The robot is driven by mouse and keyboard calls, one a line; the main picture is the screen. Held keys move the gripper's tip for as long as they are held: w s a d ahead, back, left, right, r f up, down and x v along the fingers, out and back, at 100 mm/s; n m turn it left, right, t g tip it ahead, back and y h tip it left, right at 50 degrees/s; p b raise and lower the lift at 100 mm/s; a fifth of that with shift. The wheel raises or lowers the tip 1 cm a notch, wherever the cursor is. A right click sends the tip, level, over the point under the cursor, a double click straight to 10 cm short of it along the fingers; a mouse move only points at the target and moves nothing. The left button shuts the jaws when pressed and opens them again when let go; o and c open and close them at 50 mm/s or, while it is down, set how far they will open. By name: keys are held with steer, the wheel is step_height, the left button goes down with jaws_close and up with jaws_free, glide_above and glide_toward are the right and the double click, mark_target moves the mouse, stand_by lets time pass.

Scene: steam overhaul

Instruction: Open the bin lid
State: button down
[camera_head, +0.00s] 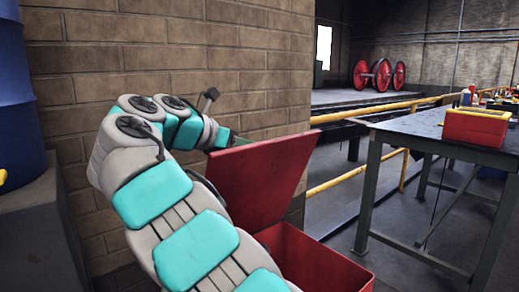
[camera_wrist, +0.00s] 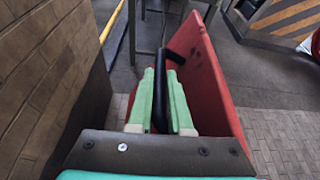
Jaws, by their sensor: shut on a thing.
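The red bin (camera_head: 325,265) stands on the floor in front of the brick wall, low in the head view. Its red lid (camera_head: 262,180) is raised and tilted up steeply, with the bin's opening partly showing below it. The lid also fills the middle right of the wrist view (camera_wrist: 206,70). My gripper (camera_wrist: 163,90) is at the lid, its green fingers closed around the black bar handle (camera_wrist: 173,55). In the head view the gripper (camera_head: 234,141) is at the lid's upper left edge, and its grip is mostly hidden there.
The brick wall (camera_head: 180,55) is close behind my arm. A blue drum (camera_head: 18,100) stands at the far left. A yellow railing (camera_head: 370,109) runs behind the bin. A metal workbench (camera_head: 400,129) with a red toolbox (camera_head: 475,128) stands at right, with open floor between.

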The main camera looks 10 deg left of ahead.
steer(key=shift+w+a, duration=0.25)
steer(key=shift+a, duration=0.2)
stand_by(0.3)
steer(key=c, duration=0.8)
jaws_free()
steer(key=shift+c, duration=0.2)
steer(key=shift+d+r, duration=0.1)
steer(key=shift+d, duration=0.1)
